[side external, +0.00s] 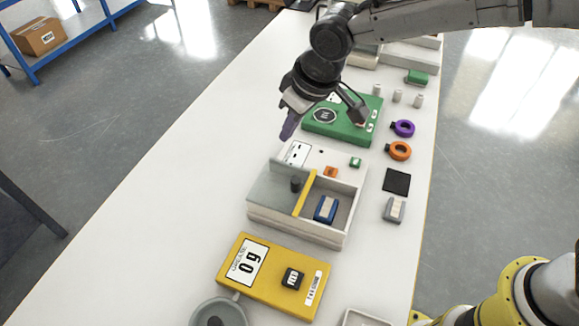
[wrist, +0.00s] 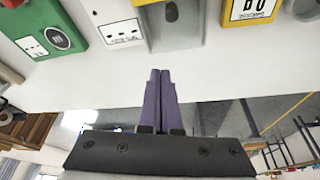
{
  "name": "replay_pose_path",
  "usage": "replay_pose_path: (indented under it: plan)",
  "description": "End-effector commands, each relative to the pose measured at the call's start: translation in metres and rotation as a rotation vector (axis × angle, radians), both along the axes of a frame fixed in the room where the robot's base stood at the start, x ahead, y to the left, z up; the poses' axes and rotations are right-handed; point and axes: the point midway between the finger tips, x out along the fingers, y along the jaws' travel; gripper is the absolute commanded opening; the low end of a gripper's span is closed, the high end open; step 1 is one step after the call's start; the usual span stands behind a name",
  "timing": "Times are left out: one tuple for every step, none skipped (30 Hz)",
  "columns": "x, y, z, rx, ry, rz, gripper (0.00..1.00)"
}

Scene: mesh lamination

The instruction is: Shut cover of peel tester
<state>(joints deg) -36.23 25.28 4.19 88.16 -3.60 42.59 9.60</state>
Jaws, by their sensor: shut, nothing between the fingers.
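The peel tester (side external: 295,236) is a white box with a light top panel behind its bay. Its grey sliding cover (side external: 268,192), with a dark knob (side external: 295,184) and a yellow edge strip (side external: 305,192), lies over the left part of the bay. The right part is uncovered and shows a blue block with a pale top (side external: 326,209). In the wrist view the cover (wrist: 175,37) and knob (wrist: 171,12) show at the top. My gripper (side external: 287,127) has purple fingers, shut and empty, above the table behind and left of the tester. The fingers also show in the wrist view (wrist: 160,85).
A green device (side external: 340,128) stands behind. Purple (side external: 402,128) and orange (side external: 398,150) rings and a black square (side external: 396,181) lie right. The table's left side is clear.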

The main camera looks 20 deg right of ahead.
Motion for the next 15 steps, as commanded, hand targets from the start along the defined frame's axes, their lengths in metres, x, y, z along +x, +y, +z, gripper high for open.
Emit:
replay_pose_path:
  plan:
    - [-0.005, 0.006, -0.007, -0.008, 0.009, 0.015, 0.0]
    - [-0.006, 0.008, -0.008, -0.008, 0.011, 0.02, 0.0]
    - [-0.006, 0.01, -0.01, -0.008, 0.011, 0.022, 0.0]
    - [-0.006, 0.01, -0.011, -0.008, 0.011, 0.023, 0.0]
    - [-0.006, 0.011, -0.014, -0.009, 0.012, 0.023, 0.0]
    - [-0.004, 0.011, -0.018, -0.009, 0.012, 0.021, 0.0]
    - [-0.003, 0.011, -0.022, -0.009, 0.012, 0.021, 0.0]
    - [-0.002, 0.012, -0.026, -0.01, 0.013, 0.021, 0.0]
    - [0.0, 0.013, -0.033, -0.01, 0.014, 0.021, 0.0]
    - [0.002, 0.014, -0.038, -0.01, 0.014, 0.021, 0.0]
    - [0.003, 0.015, -0.044, -0.01, 0.014, 0.021, 0.0]
    - [0.005, 0.016, -0.051, -0.01, 0.014, 0.021, 0.0]
    - [0.007, 0.017, -0.057, -0.01, 0.014, 0.021, 0.0]
    - [0.009, 0.018, -0.062, -0.01, 0.014, 0.021, 0.0]
    - [0.011, 0.019, -0.069, -0.01, 0.013, 0.021, 0.0]
